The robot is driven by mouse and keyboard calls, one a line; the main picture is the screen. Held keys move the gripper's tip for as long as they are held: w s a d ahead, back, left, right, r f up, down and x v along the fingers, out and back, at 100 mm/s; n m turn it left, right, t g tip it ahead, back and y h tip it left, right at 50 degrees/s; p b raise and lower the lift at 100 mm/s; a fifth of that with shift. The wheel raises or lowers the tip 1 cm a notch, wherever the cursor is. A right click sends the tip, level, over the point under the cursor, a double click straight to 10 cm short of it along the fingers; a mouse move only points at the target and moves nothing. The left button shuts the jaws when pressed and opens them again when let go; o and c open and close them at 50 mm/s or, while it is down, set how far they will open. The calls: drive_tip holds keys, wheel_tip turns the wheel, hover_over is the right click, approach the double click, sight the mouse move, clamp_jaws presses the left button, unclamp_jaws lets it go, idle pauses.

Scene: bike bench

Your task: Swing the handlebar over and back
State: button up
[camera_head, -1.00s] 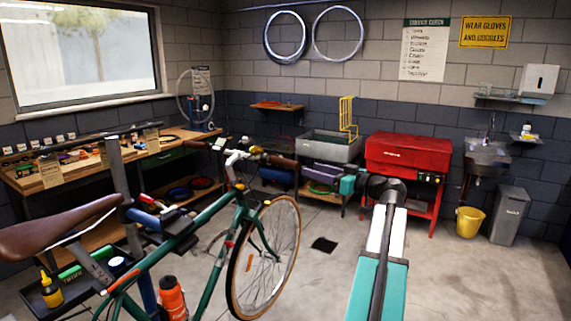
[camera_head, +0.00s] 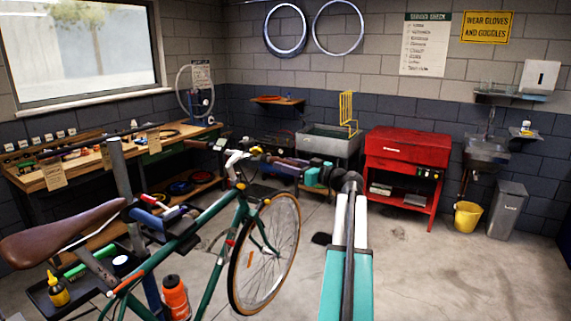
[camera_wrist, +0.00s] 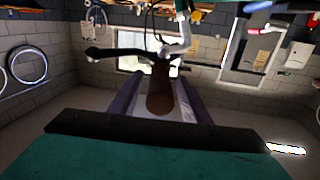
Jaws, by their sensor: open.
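The green bike stands at the left with its white handlebar (camera_head: 236,156) above the front wheel (camera_head: 264,252). In the wrist view, the handlebar's white part (camera_wrist: 182,35) shows at the top, and its brown grip (camera_wrist: 160,98) points toward the camera. My gripper (camera_head: 280,163) is at the right end of the handlebar in the head view. Its two greyish fingers (camera_wrist: 160,90) stand apart, one on each side of the brown grip, with gaps visible. In the head view, the fingers partly hide the grip. A dark brake lever (camera_wrist: 108,53) sticks out to the left in the wrist view.
A brown saddle (camera_head: 62,232) and a small tool tray (camera_head: 85,286) are at the lower left. A workbench (camera_head: 100,160) runs under the window. A grey basin (camera_head: 328,141) and red tool cabinet (camera_head: 406,147) stand behind my arm.

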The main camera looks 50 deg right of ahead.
drive_tip(key=shift+w, duration=0.1)
drive_tip(key=shift+c, duration=0.4)
clamp_jaws()
